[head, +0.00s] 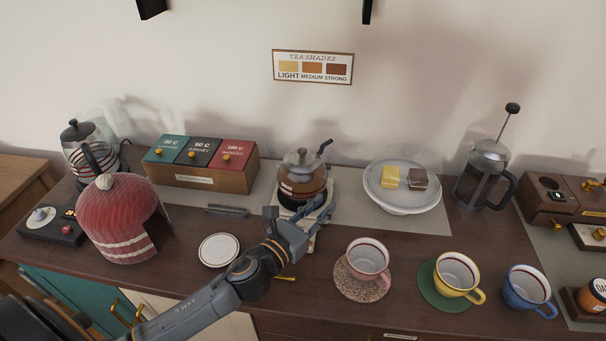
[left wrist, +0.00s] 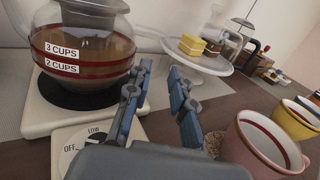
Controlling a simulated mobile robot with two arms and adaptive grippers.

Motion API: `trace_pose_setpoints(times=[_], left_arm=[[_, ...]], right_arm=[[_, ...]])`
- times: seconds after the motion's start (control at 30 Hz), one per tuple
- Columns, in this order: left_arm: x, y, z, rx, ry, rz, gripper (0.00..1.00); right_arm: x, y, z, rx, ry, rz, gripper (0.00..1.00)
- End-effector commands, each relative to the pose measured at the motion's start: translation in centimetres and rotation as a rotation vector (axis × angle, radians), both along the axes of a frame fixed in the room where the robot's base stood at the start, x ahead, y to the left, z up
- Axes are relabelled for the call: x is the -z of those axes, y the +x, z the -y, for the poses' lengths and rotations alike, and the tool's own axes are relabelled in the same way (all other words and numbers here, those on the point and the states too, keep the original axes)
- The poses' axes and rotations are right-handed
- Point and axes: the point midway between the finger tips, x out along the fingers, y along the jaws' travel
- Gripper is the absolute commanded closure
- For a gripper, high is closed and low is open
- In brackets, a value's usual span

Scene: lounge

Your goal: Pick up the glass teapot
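The glass teapot (head: 302,178) stands upright on a pale warmer with a dark plate (head: 284,205), near the middle of the counter. It has amber liquid, a red band and a dark curved part at its upper right. In the left wrist view the teapot (left wrist: 85,52) fills the upper left, with "3 CUPS" and "2 CUPS" marks; its top is cut off. My left gripper (head: 298,214) is just in front of the teapot, over the warmer's front. In the left wrist view its fingers (left wrist: 160,78) are apart with nothing between them, right of the teapot. My right gripper is not in view.
A pink cup (head: 366,258) stands close to the right of my left gripper, with yellow and blue cups beyond. A cake plate (head: 402,204) is right of the teapot, a box of tea drawers (head: 205,180) left. A small white saucer (head: 218,250) lies left of my forearm.

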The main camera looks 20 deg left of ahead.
Motion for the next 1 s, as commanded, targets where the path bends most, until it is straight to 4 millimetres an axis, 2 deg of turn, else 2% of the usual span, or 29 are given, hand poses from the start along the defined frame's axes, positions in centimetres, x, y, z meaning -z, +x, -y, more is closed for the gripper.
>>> trace_pose_setpoints(times=[0.2,0.53,0.83,0.87,0.93,0.97,1.0], left_arm=[[0.0,1.3,0.4,0.000,-0.002,0.000,0.78],[0.5,5.5,1.6,-0.001,-0.002,0.000,0.78],[0.7,5.9,1.7,0.000,-0.002,-0.001,0.78],[0.7,5.9,1.7,0.000,-0.002,-0.001,0.82],[0.7,5.9,1.7,0.000,-0.002,-0.001,0.96],[0.7,5.9,1.7,0.000,-0.001,-0.001,1.00],[0.7,5.9,1.7,0.000,-0.001,-0.001,1.00]], right_arm=[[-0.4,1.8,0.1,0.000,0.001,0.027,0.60],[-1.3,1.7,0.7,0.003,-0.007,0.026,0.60],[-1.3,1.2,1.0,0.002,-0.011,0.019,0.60],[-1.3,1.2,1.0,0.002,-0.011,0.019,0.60],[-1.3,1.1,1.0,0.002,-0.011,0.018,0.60],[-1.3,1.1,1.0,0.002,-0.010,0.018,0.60],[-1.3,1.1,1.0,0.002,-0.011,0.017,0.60]])
